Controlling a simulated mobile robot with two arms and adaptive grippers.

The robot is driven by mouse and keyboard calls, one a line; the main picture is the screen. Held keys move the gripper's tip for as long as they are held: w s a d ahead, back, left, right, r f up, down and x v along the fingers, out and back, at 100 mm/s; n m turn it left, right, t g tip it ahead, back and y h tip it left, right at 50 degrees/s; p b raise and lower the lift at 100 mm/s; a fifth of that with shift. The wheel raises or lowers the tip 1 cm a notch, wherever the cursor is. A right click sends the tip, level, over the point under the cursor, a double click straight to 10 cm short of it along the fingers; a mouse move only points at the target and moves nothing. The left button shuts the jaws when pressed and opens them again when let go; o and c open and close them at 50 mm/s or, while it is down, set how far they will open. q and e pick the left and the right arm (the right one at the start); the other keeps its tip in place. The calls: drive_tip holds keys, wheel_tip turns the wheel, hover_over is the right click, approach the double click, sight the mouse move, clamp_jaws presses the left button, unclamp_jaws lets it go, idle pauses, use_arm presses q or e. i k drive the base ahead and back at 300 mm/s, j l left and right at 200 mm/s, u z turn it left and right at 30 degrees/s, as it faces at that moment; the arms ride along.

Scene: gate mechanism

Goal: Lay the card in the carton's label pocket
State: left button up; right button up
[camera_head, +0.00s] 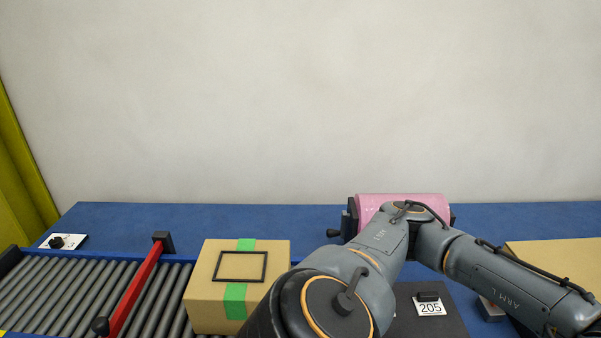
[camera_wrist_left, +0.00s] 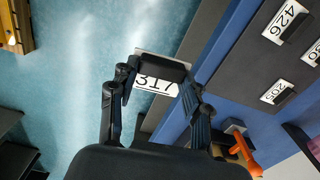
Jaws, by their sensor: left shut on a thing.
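In the left wrist view my left gripper (camera_wrist_left: 155,92) is shut on a white card marked 317 (camera_wrist_left: 150,84) by the black block on it. The card appears over the blue-grey floor, beside the table edge. In the head view my left arm crosses the front, and its gripper is out of sight. The brown carton (camera_head: 208,300) stands on the roller conveyor, with green tape down its middle. The label pocket, a black rectangular frame (camera_head: 241,281), lies on its top and looks empty. My right gripper is not in view.
A red bar (camera_head: 136,287) crosses the conveyor (camera_head: 55,290) left of the carton. A pink roll (camera_head: 420,204) stands behind my arm. Card 205 (camera_head: 431,309) lies on a dark board; card 426 (camera_wrist_left: 286,22) shows in the wrist view. An orange handle (camera_wrist_left: 243,150) is near the table edge.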

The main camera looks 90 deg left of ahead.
sight(242, 267)
drive_tip(key=i+l+u, duration=0.1)
drive_tip(key=u, duration=0.3)
drive_tip(key=i+l+u, duration=0.1)
drive_tip(key=u, duration=0.3)
drive_tip(key=i+l+u, duration=0.1)
drive_tip(key=l+u, duration=0.15)
drive_tip(key=u, duration=1.35)
